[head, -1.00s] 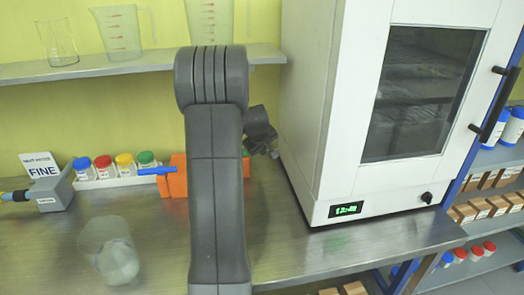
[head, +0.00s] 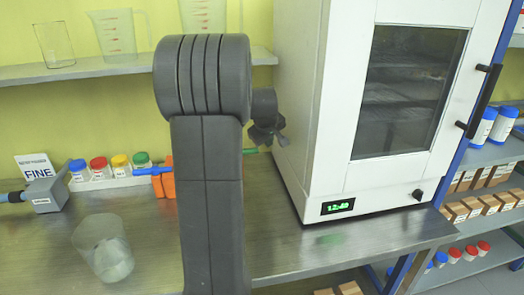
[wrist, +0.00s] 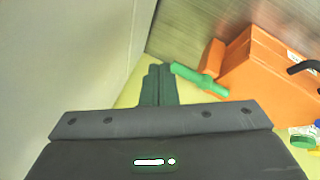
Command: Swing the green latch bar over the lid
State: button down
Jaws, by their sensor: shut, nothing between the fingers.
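An orange box (head: 167,180) stands on the bench, mostly hidden behind my arm in the head view. It shows larger at the right of the wrist view (wrist: 262,75). The green latch bar (wrist: 200,80) sticks out from its left side there. A thin green piece of it shows right of my arm in the head view (head: 257,150). My gripper (wrist: 158,72) is shut and empty, its fingertips close to the bar's outer end; I cannot tell if they touch. In the head view my gripper (head: 268,138) is beside the white oven. The lid is not clearly seen.
The white oven (head: 310,150) stands close on the right of my gripper. A blue bar (head: 153,170) and a rack of capped bottles (head: 110,172) are to the left. A clear beaker (head: 105,250) stands at the bench's front left. A shelf (head: 70,68) runs behind.

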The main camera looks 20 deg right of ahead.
jog(key=shift+s+d+r, duration=0.3)
jog(key=shift+s+r, duration=0.1)
jog(key=shift+r, duration=0.35)
jog(key=shift+f, duration=0.1)
